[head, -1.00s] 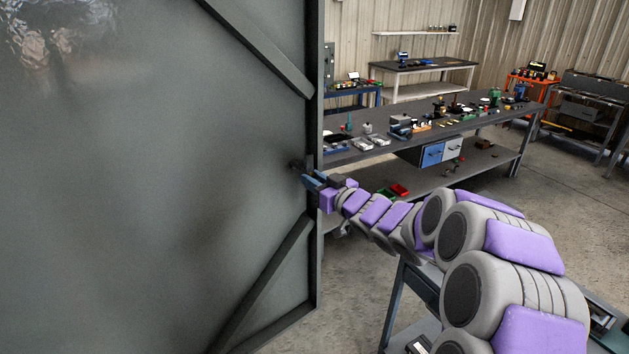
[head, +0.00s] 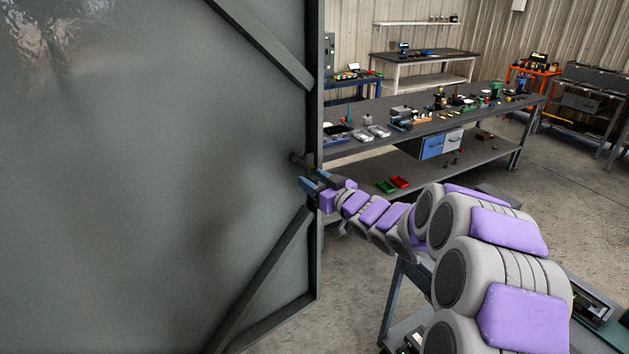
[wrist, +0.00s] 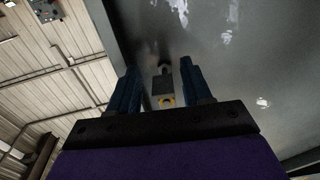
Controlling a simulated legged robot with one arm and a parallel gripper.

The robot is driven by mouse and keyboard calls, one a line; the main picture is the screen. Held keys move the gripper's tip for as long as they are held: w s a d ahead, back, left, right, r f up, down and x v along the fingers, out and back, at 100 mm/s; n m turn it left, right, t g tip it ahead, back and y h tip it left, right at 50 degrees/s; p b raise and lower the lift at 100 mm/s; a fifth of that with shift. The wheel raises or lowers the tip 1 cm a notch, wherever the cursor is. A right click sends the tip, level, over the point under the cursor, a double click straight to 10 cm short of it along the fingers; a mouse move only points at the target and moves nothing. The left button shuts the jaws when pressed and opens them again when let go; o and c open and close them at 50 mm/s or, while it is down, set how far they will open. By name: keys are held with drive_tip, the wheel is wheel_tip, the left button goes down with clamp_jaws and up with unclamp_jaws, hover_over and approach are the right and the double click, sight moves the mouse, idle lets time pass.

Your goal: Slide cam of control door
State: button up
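The control door (head: 150,180) is a large grey metal panel filling the left of the head view, with diagonal braces. A small dark cam fitting (head: 298,158) sits near its right edge. My gripper (head: 311,176) is at that edge, just below and right of the fitting. In the wrist view, my two blue fingers (wrist: 160,68) stand apart. A small grey block of the cam (wrist: 161,84), with a yellow-orange ring, shows between them, with gaps on both sides. Contact with the fingers cannot be made out.
A long workbench (head: 360,148) with tools and small parts stands behind the door edge. Red and green trays (head: 399,182) lie on its lower shelf. A dark cart (head: 393,300) stands under my arm. Concrete floor (head: 560,185) is open at the right.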

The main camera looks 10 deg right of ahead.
drive_tip(key=shift+s+r, duration=0.1)
drive_tip(key=shift+s+d, duration=0.2)
drive_tip(key=p+v, duration=0.2)
drive_tip(key=v, duration=1.5)
drive_tip(key=shift+w, duration=0.1)
